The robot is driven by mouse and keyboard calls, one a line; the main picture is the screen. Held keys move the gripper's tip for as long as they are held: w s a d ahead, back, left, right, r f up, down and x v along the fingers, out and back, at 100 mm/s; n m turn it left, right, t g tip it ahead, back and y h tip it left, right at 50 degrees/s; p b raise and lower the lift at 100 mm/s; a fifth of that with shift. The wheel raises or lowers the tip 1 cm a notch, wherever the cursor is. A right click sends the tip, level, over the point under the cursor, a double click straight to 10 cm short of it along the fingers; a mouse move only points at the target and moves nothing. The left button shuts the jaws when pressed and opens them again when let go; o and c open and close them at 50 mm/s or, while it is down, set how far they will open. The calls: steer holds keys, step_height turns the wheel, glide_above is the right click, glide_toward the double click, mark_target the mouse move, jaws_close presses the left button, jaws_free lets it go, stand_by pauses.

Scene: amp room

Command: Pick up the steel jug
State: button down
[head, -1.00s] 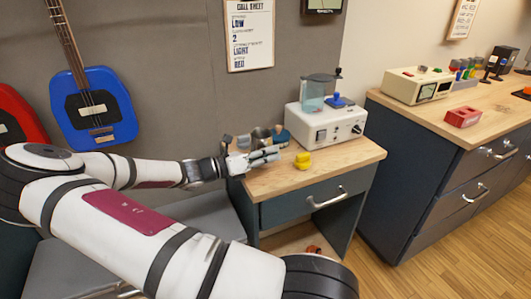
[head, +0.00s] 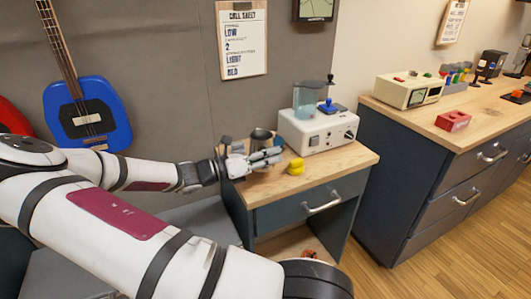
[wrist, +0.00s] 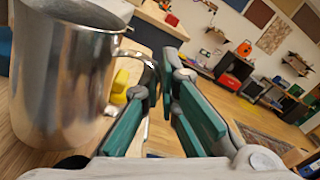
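The steel jug (wrist: 65,70) is large and upright at the left of the wrist view, with its handle (wrist: 146,62) pointing toward my fingers. In the head view the jug (head: 262,136) stands on the small wooden-topped desk, partly hidden behind my gripper (head: 278,157). In the wrist view my gripper (wrist: 172,92) has its green-padded fingers apart, with a gap between them. The left finger is close beside the jug's handle. I cannot tell whether it touches it, and the jug's body is outside the fingers.
A yellow object (head: 295,166) lies just right of my fingertips. A white device with a clear container (head: 318,130) stands behind it on the desk (head: 325,170). A darker object (head: 226,143) is left of the jug. A longer counter (head: 420,118) holds a red block (head: 453,121).

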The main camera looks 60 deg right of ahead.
steer(key=s+a+r+p, duration=0.1)
steer(key=s+a+p, duration=0.1)
steer(key=s, duration=1)
steer(key=shift+a, duration=0.6)
steer(key=shift+s+r, duration=0.1)
steer(key=shift+r, duration=0.05)
stand_by(1.1)
stand_by(1.2)
